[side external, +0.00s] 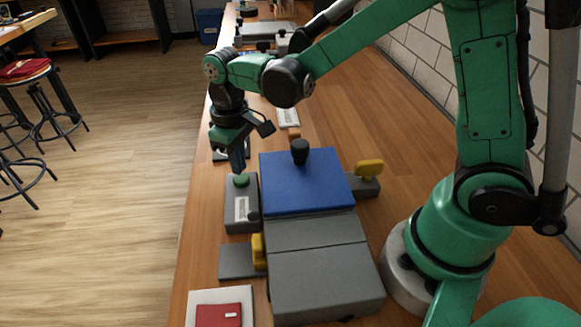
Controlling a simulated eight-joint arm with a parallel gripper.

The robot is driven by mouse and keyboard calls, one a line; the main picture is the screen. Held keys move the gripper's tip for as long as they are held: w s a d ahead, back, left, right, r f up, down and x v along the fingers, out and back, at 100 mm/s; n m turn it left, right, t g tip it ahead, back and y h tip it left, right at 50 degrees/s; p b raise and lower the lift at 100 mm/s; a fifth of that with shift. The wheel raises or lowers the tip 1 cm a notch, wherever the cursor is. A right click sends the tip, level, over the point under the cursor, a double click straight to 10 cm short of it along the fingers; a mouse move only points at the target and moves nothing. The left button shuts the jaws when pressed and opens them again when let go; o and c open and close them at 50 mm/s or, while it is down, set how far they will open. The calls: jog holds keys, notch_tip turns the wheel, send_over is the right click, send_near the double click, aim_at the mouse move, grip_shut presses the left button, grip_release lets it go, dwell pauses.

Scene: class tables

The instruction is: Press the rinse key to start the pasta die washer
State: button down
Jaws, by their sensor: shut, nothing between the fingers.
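The washer (315,262) is a grey boxy machine with a blue lid (305,183) and a black knob (300,151) on the lid. A grey control box (242,214) stands against its left side, with a white label and a green round key (240,180) at its far end. The label is too small to read. My gripper (240,168) is shut and empty, pointing down right over the green key. Its tips are at or just above the key; I cannot tell whether they touch it.
Yellow handles stand at the washer's right (369,168) and left (257,251) sides. A red item (219,314) lies on a pale board (196,301) at the front left. Other devices (264,30) stand farther back on the wooden table (335,125). A tiled wall (417,50) bounds the right.

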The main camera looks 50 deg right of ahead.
aim_at(241, 178)
jog(key=shift+f, duration=0.2)
jog(key=shift+f, duration=0.75)
jog(key=shift+r, duration=3.45)
